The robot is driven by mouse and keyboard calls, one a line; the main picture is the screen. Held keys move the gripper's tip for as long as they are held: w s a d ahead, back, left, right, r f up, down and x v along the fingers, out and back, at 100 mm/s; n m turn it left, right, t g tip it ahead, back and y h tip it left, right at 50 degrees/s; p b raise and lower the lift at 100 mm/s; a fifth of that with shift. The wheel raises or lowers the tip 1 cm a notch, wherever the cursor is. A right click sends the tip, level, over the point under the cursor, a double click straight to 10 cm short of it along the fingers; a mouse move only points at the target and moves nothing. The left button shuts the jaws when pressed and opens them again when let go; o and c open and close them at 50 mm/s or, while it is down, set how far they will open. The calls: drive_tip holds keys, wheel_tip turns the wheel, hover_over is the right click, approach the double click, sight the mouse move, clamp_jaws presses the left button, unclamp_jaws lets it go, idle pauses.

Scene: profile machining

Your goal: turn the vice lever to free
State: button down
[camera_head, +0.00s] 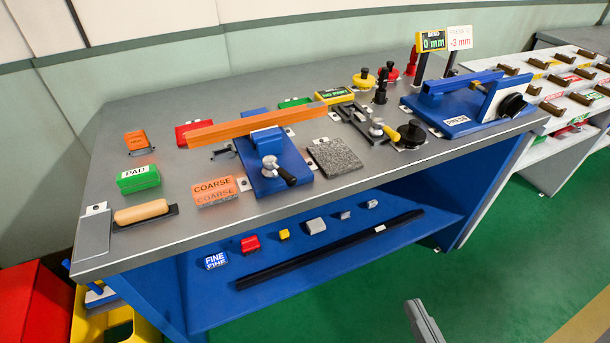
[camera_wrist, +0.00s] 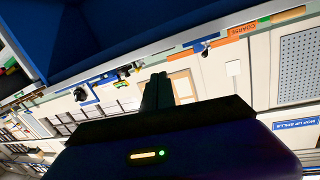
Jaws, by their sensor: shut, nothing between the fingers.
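The vice (camera_head: 262,145) is a blue block on a blue base plate, on the grey bench. An orange bar (camera_head: 230,130) lies across its top. The vice lever (camera_head: 279,171) has a silver hub and a black grip pointing down and to the right, toward the front edge. No lever marking is readable. In the wrist view a small dark and silver part by a blue patch, probably the lever (camera_wrist: 206,47), shows near the COARSE block. My gripper (camera_wrist: 157,77) is shut and empty in the wrist view, away from the vice. A grey piece low in the head view is probably mine.
The COARSE block (camera_head: 214,191) stands left of the vice and a grey stone slab (camera_head: 335,155) to its right. A green PAD block (camera_head: 138,178) and a wooden-handled tool (camera_head: 143,212) lie farther left. The blue press (camera_head: 465,106) stands right. Green floor in front is clear.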

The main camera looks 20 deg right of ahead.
sight(280, 175)
drive_tip(key=w+d+m, duration=0.4)
drive_tip(key=w+d, duration=0.1)
drive_tip(key=w, duration=0.5)
drive_tip(key=w+d+m, duration=0.5)
drive_tip(key=w+d, duration=0.1)
drive_tip(key=w, duration=0.3)
drive_tip(key=w+a+r+y, duration=0.1)
drive_tip(key=w+a+y, duration=0.3)
drive_tip(key=w+a+r+y+p, duration=0.1)
drive_tip(key=w+a+r+y, duration=0.1)
drive_tip(key=w+a+y, duration=0.2)
drive_tip(key=w+a+r+g+y+p, duration=0.1)
drive_tip(key=w+a+r+y, duration=0.1)
drive_tip(key=w+a+y, duration=0.2)
drive_tip(key=shift+w+a+r, duration=0.2)
drive_tip(key=shift+w+a, duration=0.15)
drive_tip(key=shift+w, duration=0.2)
drive_tip(key=a, duration=0.2)
drive_tip(key=a+p, duration=0.1)
drive_tip(key=shift+s, duration=0.25)
drive_tip(key=shift+s+a+f, duration=0.1)
drive_tip(key=shift+a+f, duration=0.05)
drive_tip(key=shift+a, duration=0.4)
drive_tip(key=shift+a, duration=0.1)
